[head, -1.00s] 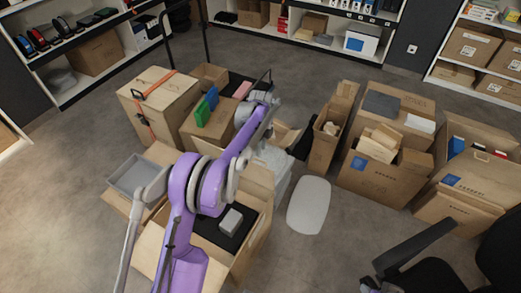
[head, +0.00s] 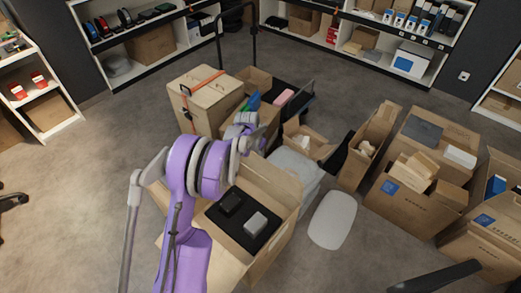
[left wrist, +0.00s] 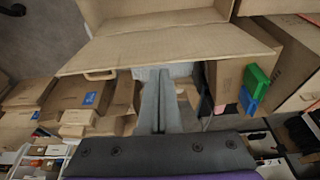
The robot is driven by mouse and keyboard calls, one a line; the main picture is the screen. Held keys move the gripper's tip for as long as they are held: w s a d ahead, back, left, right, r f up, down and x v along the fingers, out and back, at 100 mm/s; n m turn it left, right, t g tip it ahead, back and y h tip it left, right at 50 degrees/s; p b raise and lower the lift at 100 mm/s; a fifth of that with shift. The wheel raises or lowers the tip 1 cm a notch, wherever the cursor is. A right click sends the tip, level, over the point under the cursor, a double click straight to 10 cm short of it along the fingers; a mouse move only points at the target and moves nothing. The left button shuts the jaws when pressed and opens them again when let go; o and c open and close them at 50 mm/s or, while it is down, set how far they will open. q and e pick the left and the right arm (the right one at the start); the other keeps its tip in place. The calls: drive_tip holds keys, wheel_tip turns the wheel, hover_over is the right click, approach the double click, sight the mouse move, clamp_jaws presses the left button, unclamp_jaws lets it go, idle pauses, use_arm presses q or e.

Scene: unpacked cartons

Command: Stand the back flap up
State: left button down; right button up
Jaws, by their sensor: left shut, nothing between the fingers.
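The open carton (head: 262,258) stands low in the head view, with a black insert and a small grey box inside. Its back flap (head: 272,181) is a tan panel at the far side, leaning outward; it is partly hidden by my left arm. In the left wrist view the flap (left wrist: 170,48) spans the upper middle, with the carton behind it. My left gripper (left wrist: 160,75) is shut and empty, its tips close to the flap's free edge; I cannot tell whether they touch. In the head view the left gripper is at the far side of the carton, mostly hidden.
A grey-white bag (head: 295,170) lies right of the carton. A white oval object (head: 333,220) lies on the floor. More open cartons (head: 420,190) stand at right.

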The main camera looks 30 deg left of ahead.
use_arm(q)
wheel_tip(320, 180, down, 12)
drive_tip(key=b, duration=0.6)
drive_tip(key=w+r, duration=0.1)
drive_tip(key=w, duration=0.5)
drive_tip(key=p+v, duration=0.2)
drive_tip(key=v, duration=0.2)
drive_tip(key=p+v, duration=0.2)
drive_tip(key=v, duration=0.2)
drive_tip(key=shift+w+d+r+p, duration=0.1)
drive_tip(key=shift+d+r+p, duration=0.05)
drive_tip(key=shift+r+p, duration=0.3)
drive_tip(key=shift+r, duration=0.1)
